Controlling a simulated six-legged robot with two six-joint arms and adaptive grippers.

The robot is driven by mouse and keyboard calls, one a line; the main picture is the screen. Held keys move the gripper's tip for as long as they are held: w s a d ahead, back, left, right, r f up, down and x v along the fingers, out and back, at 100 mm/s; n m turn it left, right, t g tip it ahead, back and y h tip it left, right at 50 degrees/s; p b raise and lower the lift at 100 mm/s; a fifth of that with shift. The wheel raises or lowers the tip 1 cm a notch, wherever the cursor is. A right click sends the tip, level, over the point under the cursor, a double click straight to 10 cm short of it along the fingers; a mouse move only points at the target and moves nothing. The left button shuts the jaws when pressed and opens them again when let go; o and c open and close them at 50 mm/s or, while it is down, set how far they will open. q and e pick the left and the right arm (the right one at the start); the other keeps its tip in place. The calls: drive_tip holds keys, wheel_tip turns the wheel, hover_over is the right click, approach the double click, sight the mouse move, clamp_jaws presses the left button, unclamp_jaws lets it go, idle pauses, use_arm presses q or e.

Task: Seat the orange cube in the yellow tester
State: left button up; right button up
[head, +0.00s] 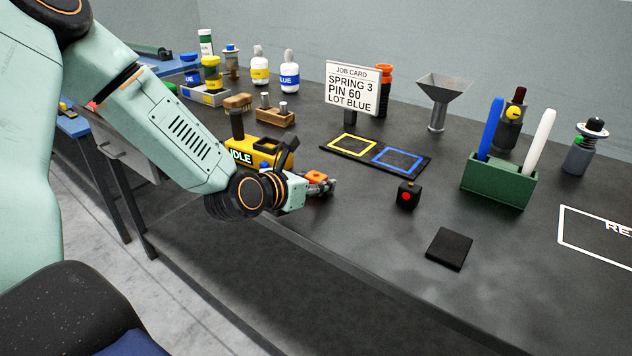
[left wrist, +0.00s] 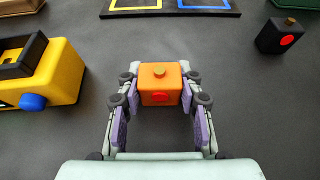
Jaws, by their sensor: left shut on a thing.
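The orange cube (head: 315,175) has a small knob on top and a round orange-red button on its face. My left gripper (head: 322,186) is shut on it; in the left wrist view the cube (left wrist: 159,80) sits between the fingertips (left wrist: 159,90). I cannot tell whether the cube touches the table. The yellow tester (head: 268,146) reads IDLE and stands just beyond my left wrist, which partly hides it. In the left wrist view the tester (left wrist: 62,75) is left of the cube, with a blue knob and a black part on top. My right gripper is not in view.
A black cube with a red button (head: 408,195) stands right of my gripper. A black board with yellow and blue squares (head: 375,154) lies behind. A dark pad (head: 449,249) and a green holder (head: 497,184) are further right.

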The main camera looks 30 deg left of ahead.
use_arm(q)
drive_tip(key=o, duration=0.8)
drive_tip(key=shift+w+f, duration=0.1)
drive_tip(key=shift+f, duration=0.05)
drive_tip(key=shift+c, duration=0.2)
drive_tip(key=o, duration=0.3)
drive_tip(key=shift+w+d+f, duration=0.1)
drive_tip(key=shift+w, duration=0.1)
drive_tip(key=shift+o, duration=0.5)
drive_tip(key=shift+s, duration=0.2)
drive_tip(key=shift+w+r, duration=0.15)
drive_tip(key=shift+r, duration=0.05)
